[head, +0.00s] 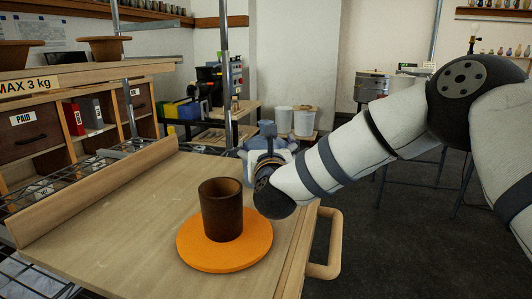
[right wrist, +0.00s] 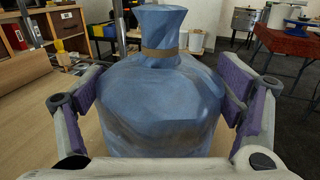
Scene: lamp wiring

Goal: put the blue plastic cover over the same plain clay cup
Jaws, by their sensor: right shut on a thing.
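The plain brown clay cup (head: 221,212) stands upright and uncovered on a round orange bat (head: 250,256) on the wooden board. My right gripper (head: 262,160) is beyond the cup and to its right in the head view. It is shut on the blue plastic cover (right wrist: 160,95), which fills the middle of the right wrist view between the purple finger pads. The cover has a gathered neck tied with a brown band. The cup does not show in the right wrist view. My left gripper is not in view.
The board has a raised wooden edge (head: 100,190) on the left and a handle (head: 325,245) at the right. A shelf with drawers and bowls (head: 104,48) stands at the left. The board left of the bat is clear. White buckets (head: 304,121) stand behind.

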